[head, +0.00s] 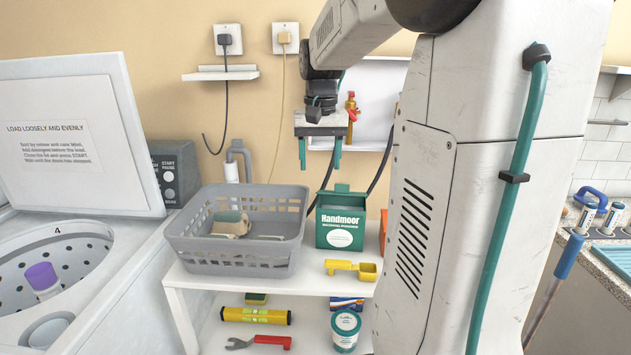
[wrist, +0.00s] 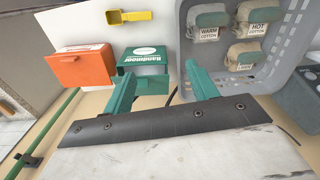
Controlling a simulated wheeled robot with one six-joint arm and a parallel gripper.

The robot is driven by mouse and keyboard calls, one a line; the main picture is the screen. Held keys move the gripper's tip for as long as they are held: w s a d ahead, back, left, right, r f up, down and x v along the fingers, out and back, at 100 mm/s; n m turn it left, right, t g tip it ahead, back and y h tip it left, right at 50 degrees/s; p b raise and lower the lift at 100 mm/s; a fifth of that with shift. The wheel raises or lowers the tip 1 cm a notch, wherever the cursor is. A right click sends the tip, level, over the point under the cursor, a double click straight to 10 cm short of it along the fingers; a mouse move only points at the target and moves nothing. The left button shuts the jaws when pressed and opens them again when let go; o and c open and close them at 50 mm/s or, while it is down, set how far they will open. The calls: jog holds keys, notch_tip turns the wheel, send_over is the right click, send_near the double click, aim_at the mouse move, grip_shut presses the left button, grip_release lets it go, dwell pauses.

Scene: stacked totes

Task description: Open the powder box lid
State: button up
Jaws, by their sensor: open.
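The powder box (head: 340,232) is green with a white "Handmoor" label and stands on the white shelf, right of the grey basket.
The grey basket (head: 240,258) holds cloth bundles. A yellow scoop (head: 352,269) lies in front of the box. An orange box (wrist: 85,68) stands beside it. A washer with raised lid is at left.

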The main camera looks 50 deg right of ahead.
jog(key=m, duration=0.2)
send_near(342, 189)
jog(key=shift+w, duration=0.25)
jog(key=shift+d+f, duration=0.3)
notch_tip(342, 189, down, 7)
jog(key=shift+f, duration=0.15)
grip_shut()
jog(key=shift+w, duration=0.1)
